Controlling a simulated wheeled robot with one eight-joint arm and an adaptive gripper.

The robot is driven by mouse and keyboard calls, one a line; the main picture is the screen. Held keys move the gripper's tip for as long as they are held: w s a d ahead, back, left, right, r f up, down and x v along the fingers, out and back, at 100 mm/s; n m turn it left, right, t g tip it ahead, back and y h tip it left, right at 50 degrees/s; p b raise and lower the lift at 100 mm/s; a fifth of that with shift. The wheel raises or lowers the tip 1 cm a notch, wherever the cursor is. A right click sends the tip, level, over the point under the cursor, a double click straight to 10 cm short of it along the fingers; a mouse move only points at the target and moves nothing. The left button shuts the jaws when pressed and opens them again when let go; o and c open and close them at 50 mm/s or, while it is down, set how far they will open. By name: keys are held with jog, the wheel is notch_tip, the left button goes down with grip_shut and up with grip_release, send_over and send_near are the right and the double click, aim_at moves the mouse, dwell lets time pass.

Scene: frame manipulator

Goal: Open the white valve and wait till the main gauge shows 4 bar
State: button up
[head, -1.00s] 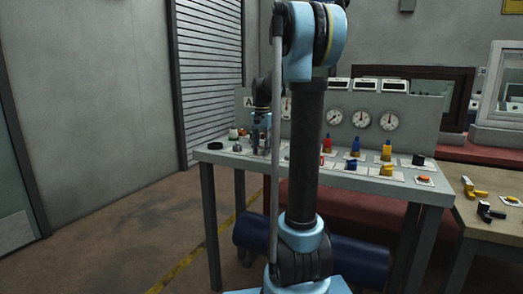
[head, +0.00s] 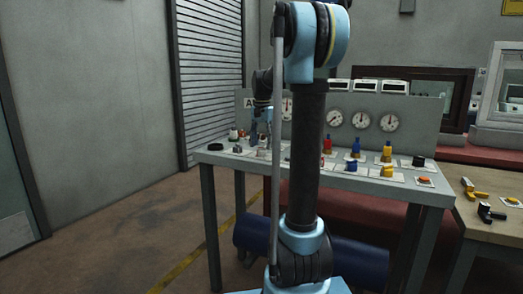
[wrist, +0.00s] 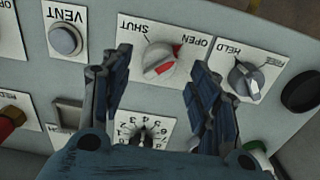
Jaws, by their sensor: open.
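A round white knob (wrist: 163,66) with a red mark sits on a plate lettered SHUT and OPEN in the wrist view. The red mark lies on the OPEN side. My gripper (wrist: 158,88) is open, its blue-black fingers apart on either side of the knob's plate, with nothing held. In the head view my gripper (head: 259,130) is over the left part of the grey panel table (head: 223,160). Several round gauges, such as one dial (head: 335,119), stand on the back board. Their readings are too small to tell, and I cannot tell which is the main one.
Beside the knob are a HELD selector (wrist: 246,77), a VENT button (wrist: 65,40), a numbered dial (wrist: 145,135) and a black round cap (wrist: 301,90). Red, blue (head: 355,147) and yellow (head: 387,151) fittings stand farther right. A wooden bench (head: 478,228) adjoins the right.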

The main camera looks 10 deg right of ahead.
notch_tip(320, 180, up, 9)
jog(key=shift+f, duration=0.15)
dwell(0.4)
jog(key=s+f+n+t, duration=0.1)
jog(key=s+f+n, duration=0.1)
jog(key=s+f, duration=0.5)
jog(key=s+f+n, duration=0.2)
jog(key=s+f, duration=0.1)
jog(key=s, duration=0.8)
jog(key=s+f+n+t, duration=0.1)
jog(key=s+f+n, duration=0.2)
jog(key=s+f, duration=1.4)
notch_tip(320, 180, down, 2)
jog(key=shift+f+n, duration=0.2)
jog(key=shift+n, duration=0.1)
jog(key=shift+w+f, duration=0.2)
jog(key=shift+w, duration=0.25)
